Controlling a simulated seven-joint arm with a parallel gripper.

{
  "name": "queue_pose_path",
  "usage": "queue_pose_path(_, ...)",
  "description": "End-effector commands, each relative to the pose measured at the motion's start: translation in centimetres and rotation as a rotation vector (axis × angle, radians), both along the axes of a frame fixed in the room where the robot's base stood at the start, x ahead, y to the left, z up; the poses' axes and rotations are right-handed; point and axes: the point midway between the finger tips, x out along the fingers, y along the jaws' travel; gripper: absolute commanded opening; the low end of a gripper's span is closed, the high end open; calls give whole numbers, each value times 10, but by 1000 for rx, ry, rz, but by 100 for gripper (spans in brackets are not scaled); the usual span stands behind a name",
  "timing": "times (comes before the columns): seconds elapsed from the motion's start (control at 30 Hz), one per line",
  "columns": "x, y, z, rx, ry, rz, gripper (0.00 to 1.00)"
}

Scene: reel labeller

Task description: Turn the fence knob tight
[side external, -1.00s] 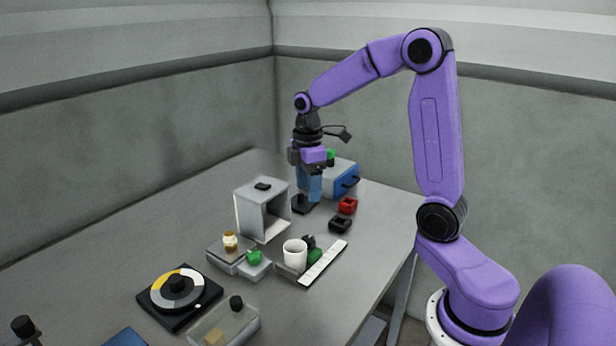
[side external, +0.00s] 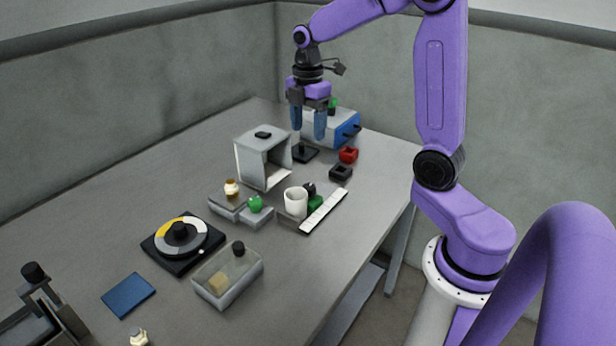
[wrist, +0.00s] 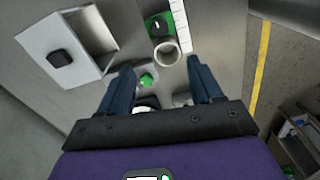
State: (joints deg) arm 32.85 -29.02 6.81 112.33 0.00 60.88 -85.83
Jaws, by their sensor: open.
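My gripper (side external: 308,128) has two blue fingers spread apart with nothing between them. In the side view it hangs above the black-based stand (side external: 306,154) at the back of the table. A small black knob (side external: 309,188) sits on a green block (side external: 315,202) beside a white ruler strip (side external: 324,210); I take this as the fence and its knob. The wrist view also shows the green block (wrist: 178,24) and black knob (wrist: 157,26), beyond the fingertips. My gripper is apart from them. I cannot tell how tight the knob is.
A white cup (side external: 296,202) stands right against the fence. A grey open box (side external: 263,160), a green-knobbed tray (side external: 255,204), a blue-fronted box (side external: 335,128), red (side external: 348,155) and black (side external: 340,172) small holders are close by. A dial (side external: 181,238) lies nearer the front.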

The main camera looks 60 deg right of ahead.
Motion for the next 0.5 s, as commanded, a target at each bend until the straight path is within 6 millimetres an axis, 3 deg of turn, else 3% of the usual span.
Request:
queue_pose_path(0.23, 0, 0, -16, 1, 4, 39, 65)
queue_pose_path(0.5, -1, 0, -65, 1, 6, 38, 65)
